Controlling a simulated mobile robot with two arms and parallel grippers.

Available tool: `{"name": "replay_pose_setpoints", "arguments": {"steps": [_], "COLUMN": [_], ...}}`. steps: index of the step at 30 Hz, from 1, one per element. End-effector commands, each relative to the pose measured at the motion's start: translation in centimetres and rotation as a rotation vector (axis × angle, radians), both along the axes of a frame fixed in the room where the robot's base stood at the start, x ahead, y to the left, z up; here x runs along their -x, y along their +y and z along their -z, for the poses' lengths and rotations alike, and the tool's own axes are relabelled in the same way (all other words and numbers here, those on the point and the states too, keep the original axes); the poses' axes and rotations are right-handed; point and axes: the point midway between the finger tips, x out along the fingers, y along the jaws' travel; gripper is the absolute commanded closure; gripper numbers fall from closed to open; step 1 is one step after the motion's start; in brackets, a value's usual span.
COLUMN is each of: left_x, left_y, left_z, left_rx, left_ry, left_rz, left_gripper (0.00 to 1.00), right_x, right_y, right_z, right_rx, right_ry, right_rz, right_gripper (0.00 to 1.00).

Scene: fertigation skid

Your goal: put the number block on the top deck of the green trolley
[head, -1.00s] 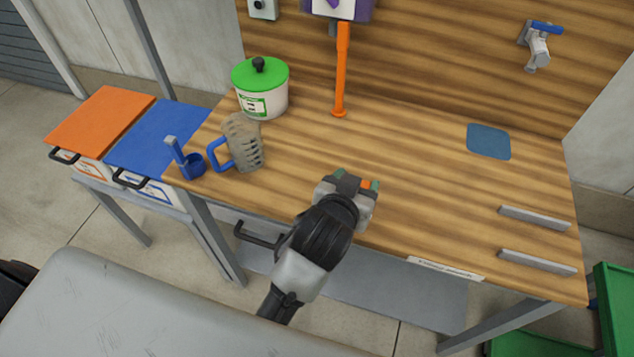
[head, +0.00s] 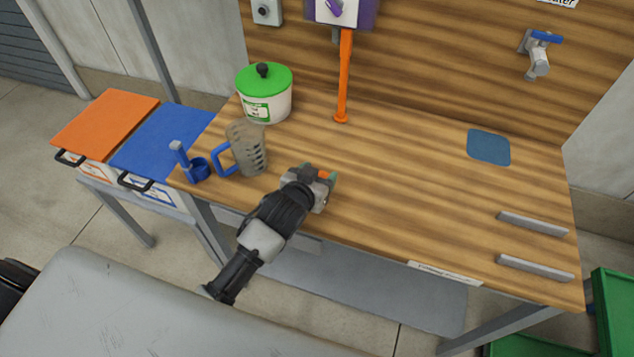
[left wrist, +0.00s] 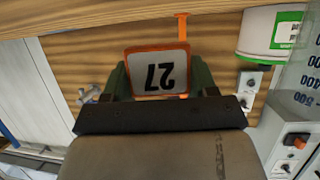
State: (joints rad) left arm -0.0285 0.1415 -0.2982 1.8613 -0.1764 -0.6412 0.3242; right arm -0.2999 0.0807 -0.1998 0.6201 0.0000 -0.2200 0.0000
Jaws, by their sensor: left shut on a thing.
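The green trolley (head: 614,308) is partly in view at the lower right corner. My right gripper is not in view.
On the bench (head: 420,190) stand a measuring jug (head: 250,150), a green-lidded tub (head: 264,95) and a blue holder (head: 194,168). An orange post (head: 343,75) rises behind. Two grey rails (head: 535,267) lie at the right. The middle of the bench is clear.

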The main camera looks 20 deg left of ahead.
Motion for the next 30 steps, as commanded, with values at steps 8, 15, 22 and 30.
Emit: {"name": "replay_pose_setpoints", "arguments": {"steps": [8, 15, 22, 30], "left_x": [-0.1, -0.1, -0.1, -0.1], "left_y": [0.2, 0.2, 0.2, 0.2], "left_z": [2.8, 3.8, 4.2, 4.1], "left_rx": [0.001, 0.001, 0.001, 0.0], "left_ry": [0.005, 0.0, 0.001, 0.001], "left_rz": [-0.002, 0.0, 0.0, 0.0], "left_gripper": [0.65, 0.65, 0.65, 0.17], "right_x": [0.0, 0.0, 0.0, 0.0], "right_y": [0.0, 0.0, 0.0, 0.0], "right_z": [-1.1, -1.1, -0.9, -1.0], "right_rx": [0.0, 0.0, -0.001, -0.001], "right_ry": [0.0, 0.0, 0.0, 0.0], "right_rz": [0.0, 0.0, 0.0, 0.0], "right_gripper": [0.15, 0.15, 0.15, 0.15]}}
